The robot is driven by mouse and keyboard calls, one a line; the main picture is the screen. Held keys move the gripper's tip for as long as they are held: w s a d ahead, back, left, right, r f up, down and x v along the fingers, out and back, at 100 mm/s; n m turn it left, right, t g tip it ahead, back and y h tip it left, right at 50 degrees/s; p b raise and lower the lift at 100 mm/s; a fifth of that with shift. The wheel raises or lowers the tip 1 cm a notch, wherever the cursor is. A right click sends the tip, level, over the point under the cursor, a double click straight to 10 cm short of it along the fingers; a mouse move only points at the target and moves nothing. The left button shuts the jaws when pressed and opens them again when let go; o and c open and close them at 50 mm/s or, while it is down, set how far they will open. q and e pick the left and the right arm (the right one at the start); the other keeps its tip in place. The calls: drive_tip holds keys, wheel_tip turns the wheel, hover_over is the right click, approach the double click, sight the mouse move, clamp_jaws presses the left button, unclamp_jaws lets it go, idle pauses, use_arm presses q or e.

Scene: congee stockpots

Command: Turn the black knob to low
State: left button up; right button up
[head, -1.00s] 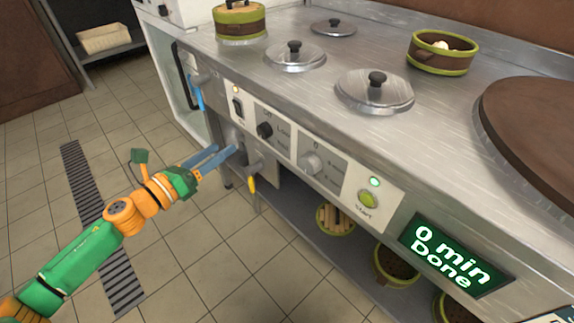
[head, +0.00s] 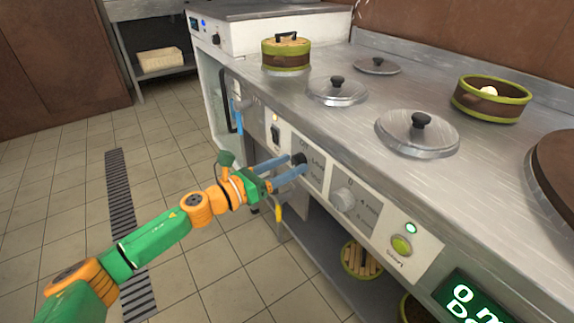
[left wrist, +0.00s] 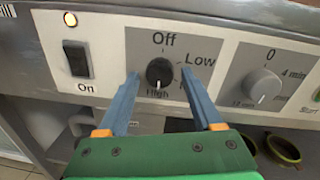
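The black knob (left wrist: 159,71) is on the white control panel in the left wrist view, with Off above it, Low at its upper right and High below it. Its pale pointer mark appears to face down toward High. Another label at its right is partly hidden by a finger. My left gripper (left wrist: 159,79) is open, with one blue finger on each side of the knob and visible gaps between. In the head view the left gripper (head: 296,164) reaches the panel at the black knob (head: 299,158). My right gripper is out of view.
Left of the knob is a black On switch (left wrist: 77,60) under a lit lamp. Lidded pots and steamer baskets (head: 492,100) stand on the steel top. The tiled floor is open at left.

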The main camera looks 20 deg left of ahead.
use_arm(q)
clamp_jaws()
